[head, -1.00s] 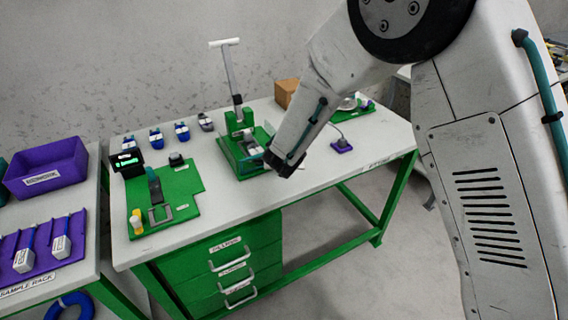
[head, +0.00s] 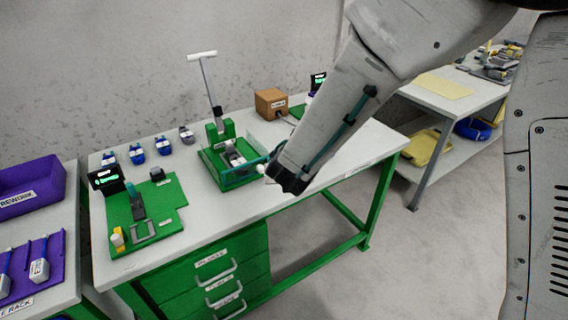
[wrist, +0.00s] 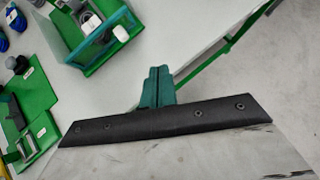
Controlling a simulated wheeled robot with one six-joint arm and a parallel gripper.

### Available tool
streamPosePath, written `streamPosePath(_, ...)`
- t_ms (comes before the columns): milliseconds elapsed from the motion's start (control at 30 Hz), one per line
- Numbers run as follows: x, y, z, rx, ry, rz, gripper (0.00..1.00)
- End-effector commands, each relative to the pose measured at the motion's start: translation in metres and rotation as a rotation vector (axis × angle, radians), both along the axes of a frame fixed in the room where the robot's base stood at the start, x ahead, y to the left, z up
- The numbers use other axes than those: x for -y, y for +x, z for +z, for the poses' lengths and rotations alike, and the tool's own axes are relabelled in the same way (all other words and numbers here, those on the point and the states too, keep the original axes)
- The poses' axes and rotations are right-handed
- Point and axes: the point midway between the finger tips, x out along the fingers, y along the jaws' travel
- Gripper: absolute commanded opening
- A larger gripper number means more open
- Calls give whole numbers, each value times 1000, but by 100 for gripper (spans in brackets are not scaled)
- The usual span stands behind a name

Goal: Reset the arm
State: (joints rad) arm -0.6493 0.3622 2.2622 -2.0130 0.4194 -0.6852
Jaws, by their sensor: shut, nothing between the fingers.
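My gripper (wrist: 157,88) shows in the wrist view as two teal fingers pressed together, empty, over the front edge of the white workbench. In the head view my arm reaches down from the upper right; its dark wrist end is just right of the green press fixture, and the fingers are hidden there. The green fixture (head: 207,168), with a tall T-shaped lever (head: 207,80), stands on the workbench (head: 215,208). In the wrist view the fixture (wrist: 62,25) is up and left of the fingers, apart from them.
A green board (head: 173,193) with a clamp and a small display lies left on the bench. Several blue connectors (head: 137,154) line the back. A brown box (head: 271,103) stands behind my arm. A second table (head: 425,100) is at right, with a blue coil (head: 473,129) on its lower shelf.

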Motion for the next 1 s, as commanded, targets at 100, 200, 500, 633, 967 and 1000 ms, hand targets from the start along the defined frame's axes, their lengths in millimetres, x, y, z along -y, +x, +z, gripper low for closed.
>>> streamPosePath(100, 1, -1, 1, 0, 4, -5, 0)
streamPosePath(200, 9, 3, 4, 15, 39, -88, 0)
streamPosePath(500, 123, -27, 46, 101, 328, -914, 0)
streamPosePath(633, 194, -71, 82, 157, 497, -1396, 0)
streamPosePath(967, 272, -225, 137, 119, 871, -2453, 0)
streamPosePath(1000, 273, -241, 142, 92, 913, -2550, 0)
